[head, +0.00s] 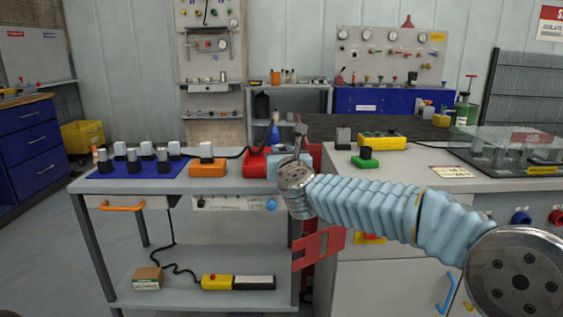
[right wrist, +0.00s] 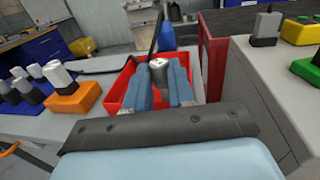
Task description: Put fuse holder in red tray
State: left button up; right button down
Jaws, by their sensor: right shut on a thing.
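My right gripper (right wrist: 160,64) is shut on a grey, metallic-looking fuse holder (right wrist: 159,76) between its two blue fingers. In the right wrist view the held piece is within the outline of the red tray (right wrist: 113,98). I cannot tell whether it touches the tray floor. In the head view the red tray (head: 256,167) stands at the right end of the grey bench, partly hidden by my right gripper (head: 286,151). The held piece is mostly hidden there. My left gripper is not in view.
An orange tray (head: 207,171) with a pale-topped piece stands left of the red tray. Several similar pieces stand on a blue mat (head: 105,172) farther left. A dark red block (right wrist: 213,62) is close on the right. Green (head: 365,163) and yellow (head: 396,143) trays are on the right counter.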

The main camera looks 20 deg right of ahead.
jog(key=shift+s+f, duration=0.1)
jog(key=shift+f, duration=0.7)
jog(key=shift+f+b, duration=0.2)
jog(key=shift+b, duration=0.1)
jog(key=c, duration=1)
grip_release()
jog(key=shift+r, duration=0.1)
jog(key=shift+o, duration=0.2)
jog(key=shift+r+p, duration=0.15)
jog(key=shift+p, duration=0.15)
jog(key=s+a+b, duration=0.1)
jog(key=s+b, duration=0.1)
jog(key=s, duration=1)
jog(key=shift+a+b, duration=0.3)
jog(key=shift+b, duration=0.1)
